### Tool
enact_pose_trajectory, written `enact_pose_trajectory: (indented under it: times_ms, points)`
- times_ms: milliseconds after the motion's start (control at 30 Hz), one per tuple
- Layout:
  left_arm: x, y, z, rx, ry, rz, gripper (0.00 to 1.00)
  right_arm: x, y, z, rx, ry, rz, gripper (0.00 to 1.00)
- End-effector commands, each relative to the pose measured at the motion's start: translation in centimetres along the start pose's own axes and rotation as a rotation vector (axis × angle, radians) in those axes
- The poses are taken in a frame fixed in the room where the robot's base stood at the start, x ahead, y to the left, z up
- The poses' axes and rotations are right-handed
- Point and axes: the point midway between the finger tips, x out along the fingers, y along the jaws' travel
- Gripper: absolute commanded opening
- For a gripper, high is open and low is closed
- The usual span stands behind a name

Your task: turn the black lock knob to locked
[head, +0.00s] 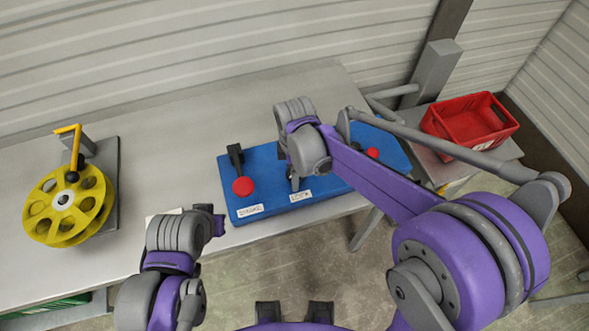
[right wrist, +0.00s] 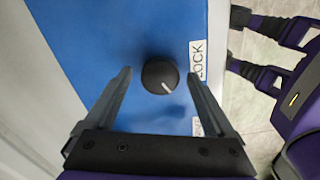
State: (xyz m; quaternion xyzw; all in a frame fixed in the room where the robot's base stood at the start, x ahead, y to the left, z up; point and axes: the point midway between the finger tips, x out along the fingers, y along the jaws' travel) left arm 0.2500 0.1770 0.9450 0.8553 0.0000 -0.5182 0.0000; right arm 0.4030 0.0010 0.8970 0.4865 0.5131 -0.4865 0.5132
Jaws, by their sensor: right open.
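The black lock knob (right wrist: 160,75) is round, with a white pointer line aimed to the lower right in the right wrist view. It sits on the blue panel (right wrist: 88,30) beside a white "LOCK" label (right wrist: 198,60). My right gripper (right wrist: 158,76) is open, with one finger on each side of the knob and visible gaps to it. In the head view, my right gripper (head: 294,184) points down over the blue panel (head: 262,167) and the knob is hidden behind it. My left gripper (head: 213,221) is left of the panel's front corner; its jaw opening is unclear.
A red-balled lever (head: 243,187) stands on the panel left of my right gripper. Another red knob (head: 372,153) is at the panel's right. A yellow reel (head: 66,204) stands at the table's left, and a red crate (head: 470,122) at right. The table (head: 180,125) is clear behind.

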Motion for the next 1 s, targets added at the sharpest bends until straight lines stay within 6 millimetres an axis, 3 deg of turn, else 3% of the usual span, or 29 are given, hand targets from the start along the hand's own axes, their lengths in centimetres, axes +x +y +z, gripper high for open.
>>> enact_pose_trajectory:
  times_ms: [67, 500, 1000]
  points:
    - [0.0, 0.0, 0.0, 0.0, 0.0, 0.0, 0.0, -0.02, 0.0, 0.0, 0.0, 0.0, 0.0, 0.85]
    - [0.0, 0.0, 0.0, 0.0, 0.0, 0.0, 0.0, -0.04, 0.0, 0.0, 0.0, 0.0, 0.0, 0.06]
    - [0.53, 0.0, 0.57, 0.0, -0.005, 0.0, 0.0, 0.06, -0.02, -0.01, 0.132, 0.0, 0.0, 0.03]
